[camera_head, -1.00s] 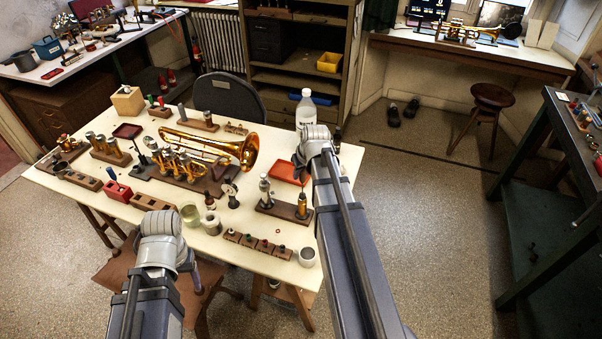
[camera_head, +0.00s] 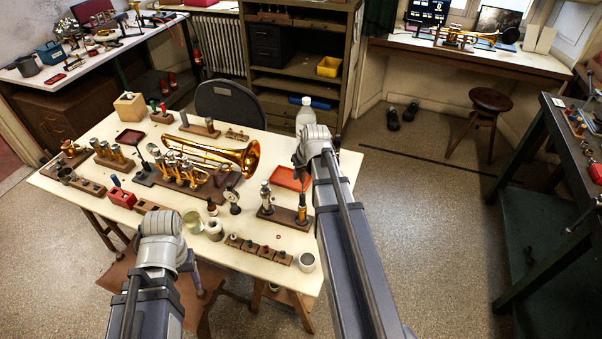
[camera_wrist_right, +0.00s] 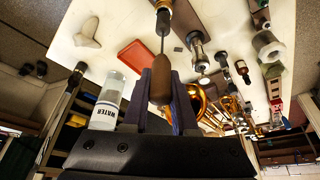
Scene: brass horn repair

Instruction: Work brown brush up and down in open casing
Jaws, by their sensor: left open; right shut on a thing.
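In the right wrist view, my right gripper (camera_wrist_right: 161,92) is shut on the brown brush (camera_wrist_right: 160,80) by its handle. A thin shaft runs from the handle to the brass casing (camera_wrist_right: 163,5) at the top edge; how deep it sits inside is not visible. In the head view the casing (camera_head: 302,207) stands upright on a wooden base (camera_head: 284,216), beside a silver cylinder (camera_head: 266,197). My right arm hides the brush there. My left gripper (camera_head: 192,272) is open and empty at the table's near edge, partly hidden behind its wrist.
A water bottle (camera_head: 306,115) and a red tray (camera_head: 291,178) stand close to my right gripper. A brass trumpet (camera_head: 225,155) lies mid-table.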

